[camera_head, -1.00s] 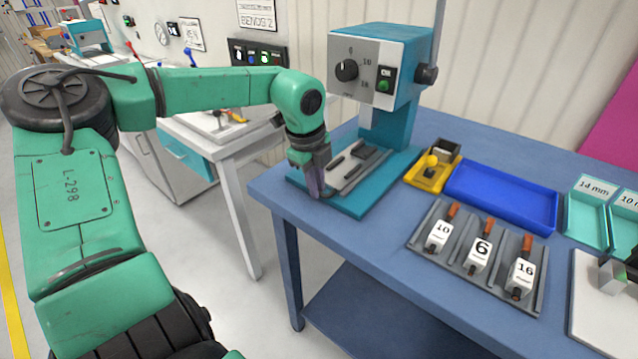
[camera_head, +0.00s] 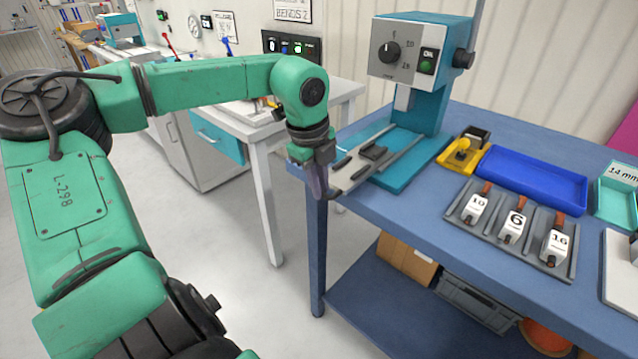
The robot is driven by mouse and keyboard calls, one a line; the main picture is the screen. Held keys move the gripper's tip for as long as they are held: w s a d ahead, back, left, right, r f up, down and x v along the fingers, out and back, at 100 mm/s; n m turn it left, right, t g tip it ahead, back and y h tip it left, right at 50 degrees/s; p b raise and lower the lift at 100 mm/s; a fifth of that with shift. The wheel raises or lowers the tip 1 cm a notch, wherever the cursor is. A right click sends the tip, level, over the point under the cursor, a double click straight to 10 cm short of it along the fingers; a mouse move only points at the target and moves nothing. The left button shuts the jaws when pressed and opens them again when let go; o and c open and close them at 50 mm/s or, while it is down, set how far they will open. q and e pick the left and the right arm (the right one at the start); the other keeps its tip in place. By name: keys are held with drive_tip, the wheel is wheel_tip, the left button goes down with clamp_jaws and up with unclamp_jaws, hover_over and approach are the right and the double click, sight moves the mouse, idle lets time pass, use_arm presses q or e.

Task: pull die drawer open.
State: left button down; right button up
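The teal press (camera_head: 421,62) stands on the blue bench, with a dial and a green button on its grey face. Its die drawer (camera_head: 352,173), a grey slide with dark rails, sticks out of the teal base (camera_head: 405,176) toward the bench's left end. My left gripper (camera_head: 318,182) points down at the drawer's outer end. Its fingers appear closed there, though the handle between them is hidden. My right gripper is not in view.
On the blue bench (camera_head: 410,222) are a yellow fixture (camera_head: 460,153), a blue tray (camera_head: 535,172) and a grey rack (camera_head: 470,222) with blocks marked 10, 6 and 16. A white bench with a teal drawer (camera_head: 219,141) stands behind my arm. Open floor lies left of the blue bench.

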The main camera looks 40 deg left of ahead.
use_arm(q)
drive_tip(key=c, duration=0.9)
unclamp_jaws()
drive_tip(key=shift+c, duration=0.2)
drive_tip(key=shift+o, duration=0.3)
wheel_tip(320, 180, up, 14)
drive_tip(key=s, duration=0.3)
drive_tip(key=shift+r, duration=0.15)
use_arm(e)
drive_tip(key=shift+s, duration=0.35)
